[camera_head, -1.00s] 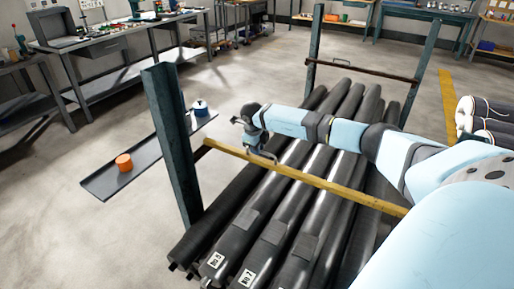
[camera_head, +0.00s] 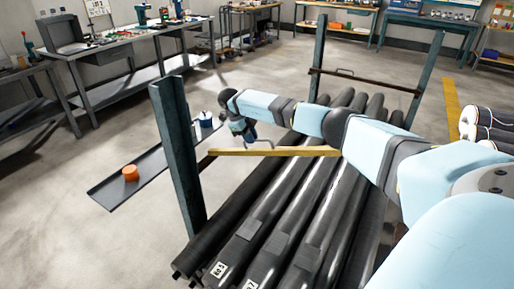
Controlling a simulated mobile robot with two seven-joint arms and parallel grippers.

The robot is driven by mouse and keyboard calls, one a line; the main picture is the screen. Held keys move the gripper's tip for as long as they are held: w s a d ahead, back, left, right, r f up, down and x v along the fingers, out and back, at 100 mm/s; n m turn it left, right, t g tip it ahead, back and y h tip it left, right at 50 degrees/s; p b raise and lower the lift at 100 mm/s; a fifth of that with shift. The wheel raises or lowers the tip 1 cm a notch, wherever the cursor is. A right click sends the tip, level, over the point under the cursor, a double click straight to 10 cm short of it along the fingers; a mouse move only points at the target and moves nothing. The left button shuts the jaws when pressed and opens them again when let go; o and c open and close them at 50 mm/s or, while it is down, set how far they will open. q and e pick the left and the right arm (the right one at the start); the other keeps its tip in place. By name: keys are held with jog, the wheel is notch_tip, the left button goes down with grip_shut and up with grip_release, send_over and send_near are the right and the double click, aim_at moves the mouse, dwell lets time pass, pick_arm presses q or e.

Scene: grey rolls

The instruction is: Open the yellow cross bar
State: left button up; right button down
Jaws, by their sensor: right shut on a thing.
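The yellow cross bar (camera_head: 300,152) runs almost level across the picture, above the dark rolls. Its left end is close to the dark green post (camera_head: 178,150); I cannot tell if they touch. Its right end is hidden behind my right arm. My right gripper (camera_head: 250,139) is shut at the left part of the bar, by its small handle (camera_head: 266,145). The jaws are small and partly hidden. My left gripper is not in view.
Several long dark rolls (camera_head: 293,205) lie in the rack below the bar. A narrow grey tray (camera_head: 108,196) beyond the post holds an orange roll (camera_head: 130,174) and a blue-and-white item (camera_head: 206,119). Open floor lies to the left.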

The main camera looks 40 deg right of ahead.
jog(key=r, duration=0.1)
jog(key=w+b, duration=0.1)
jog(key=w+r+g, duration=0.1)
jog(key=shift+w+a+r+h, duration=0.2)
jog(key=shift+a+r+h, duration=0.1)
jog(key=shift+r, duration=0.05)
jog(key=shift+w+a+r+g+b, duration=0.15)
jog(key=shift+w+r+g+b, duration=0.3)
jog(key=shift+b, duration=0.25)
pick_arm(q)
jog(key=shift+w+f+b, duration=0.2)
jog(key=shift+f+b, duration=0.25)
pick_arm(e)
jog(key=shift+w+a+r+g, duration=0.1)
jog(key=shift+w+r+g, duration=0.15)
jog(key=shift+w+r, duration=0.2)
